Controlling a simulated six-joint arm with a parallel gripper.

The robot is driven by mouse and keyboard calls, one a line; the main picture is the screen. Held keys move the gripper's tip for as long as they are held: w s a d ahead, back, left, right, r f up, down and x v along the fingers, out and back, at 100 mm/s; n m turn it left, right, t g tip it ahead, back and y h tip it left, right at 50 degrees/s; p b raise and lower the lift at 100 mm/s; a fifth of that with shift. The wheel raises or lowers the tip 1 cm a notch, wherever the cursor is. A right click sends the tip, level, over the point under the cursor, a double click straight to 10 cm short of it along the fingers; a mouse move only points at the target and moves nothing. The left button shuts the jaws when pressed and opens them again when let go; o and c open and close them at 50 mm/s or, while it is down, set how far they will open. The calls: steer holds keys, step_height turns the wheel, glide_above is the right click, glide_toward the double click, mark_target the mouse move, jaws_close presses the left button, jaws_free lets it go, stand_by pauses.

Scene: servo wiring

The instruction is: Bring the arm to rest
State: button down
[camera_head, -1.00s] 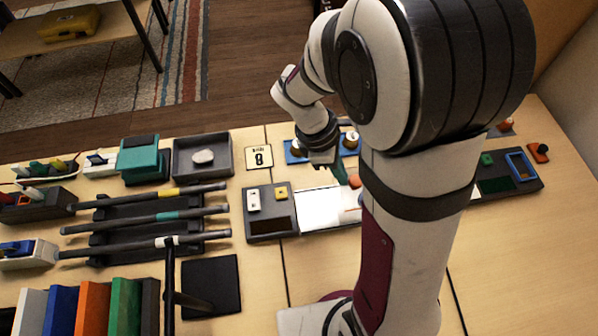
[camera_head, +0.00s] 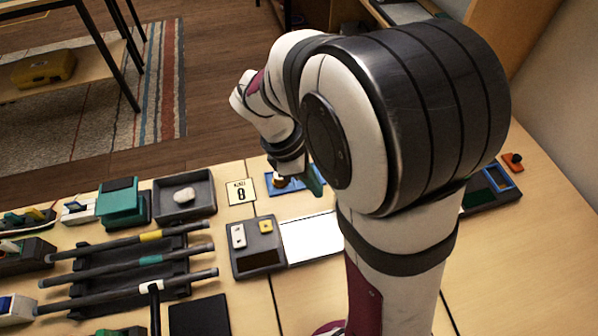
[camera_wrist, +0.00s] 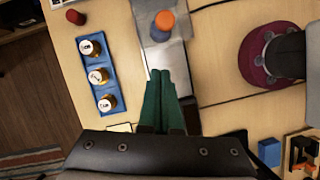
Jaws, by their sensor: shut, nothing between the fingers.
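My gripper (camera_wrist: 165,95) shows in the wrist view as two green fingers pressed together, with nothing between them. They hang above the table, pointing toward a grey plate. An upright cylinder with an orange top and blue lower part (camera_wrist: 163,24) stands on that plate, ahead of the fingertips. In the head view my gripper (camera_head: 314,181) is small and partly hidden by my own arm, over the blue strip's right end.
A blue strip with several amber, white-topped pieces (camera_wrist: 97,74) lies left of my fingers. Rods on a black rack (camera_head: 135,255), a grey tray with a pale stone (camera_head: 208,204) and a teal box (camera_head: 120,203) fill the left. Bare table shows at the right.

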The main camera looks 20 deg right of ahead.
steer(key=s+v, duration=0.1)
steer(key=v, duration=0.5)
steer(key=s+a+m+y, duration=0.1)
steer(key=s+m+y, duration=0.2)
steer(key=s+m, duration=0.5)
steer(key=s+a+m+t+y, duration=0.1)
steer(key=s+a+m+y, duration=0.1)
steer(key=s+m, duration=0.7)
steer(key=m+y, duration=0.1)
steer(key=m, duration=0.2)
steer(key=shift+a, duration=0.3)
